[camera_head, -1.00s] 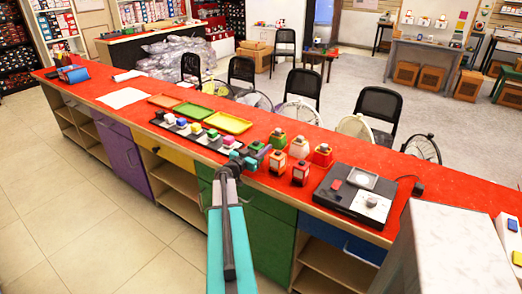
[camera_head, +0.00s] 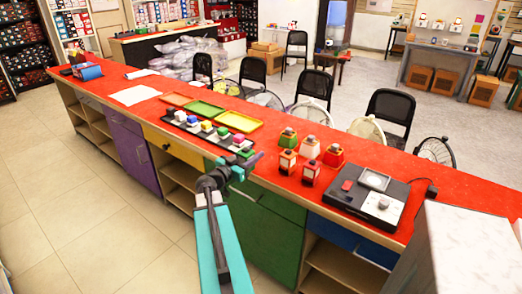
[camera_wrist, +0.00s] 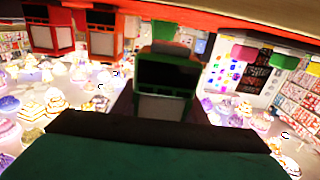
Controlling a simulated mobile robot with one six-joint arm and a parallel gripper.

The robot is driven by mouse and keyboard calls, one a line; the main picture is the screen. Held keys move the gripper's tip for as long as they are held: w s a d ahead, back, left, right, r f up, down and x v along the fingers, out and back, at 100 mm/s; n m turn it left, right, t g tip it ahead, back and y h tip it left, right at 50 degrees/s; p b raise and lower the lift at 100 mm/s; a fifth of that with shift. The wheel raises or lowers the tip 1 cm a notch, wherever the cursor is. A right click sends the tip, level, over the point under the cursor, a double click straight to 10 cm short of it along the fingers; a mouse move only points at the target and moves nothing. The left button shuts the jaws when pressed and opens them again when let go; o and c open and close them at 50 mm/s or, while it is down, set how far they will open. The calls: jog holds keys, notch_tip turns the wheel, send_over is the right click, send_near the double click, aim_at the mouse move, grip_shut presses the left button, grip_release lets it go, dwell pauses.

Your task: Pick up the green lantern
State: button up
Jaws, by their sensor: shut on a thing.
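The green lantern (camera_wrist: 167,75), with a dark window in a green frame, fills the middle of the wrist view directly in front of my gripper (camera_wrist: 163,112). My gripper is shut on it. In the head view my gripper (camera_head: 246,163) is over the front edge of the red counter, left of the other lanterns. The held lantern cannot be made out clearly there, being small and mixed with the gripper's parts.
A black tray of coloured blocks (camera_head: 205,134) lies left. A black device (camera_head: 366,196) sits farther right. Chairs stand behind.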

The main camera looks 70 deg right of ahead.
aim_at(242, 161)
jog(key=shift+v, duration=2.45)
jog(key=w+a+n+t, duration=0.7)
jog(key=w+a+t, duration=0.4)
jog(key=w+a, duration=1.85)
jog(key=w+a+f+n+t+y, duration=0.1)
jog(key=w+a+n+t, duration=0.15)
jog(key=a, duration=0.75)
jog(key=w+a+n+t+y, duration=0.15)
jog(key=w+a, duration=0.25)
jog(key=a, duration=0.6)
jog(key=s+a+t, duration=0.1)
jog(key=s+a, duration=0.2)
jog(key=a, duration=1.1)
jog(key=shift+s+f+y, duration=0.25)
jog(key=shift+s+y, duration=0.1)
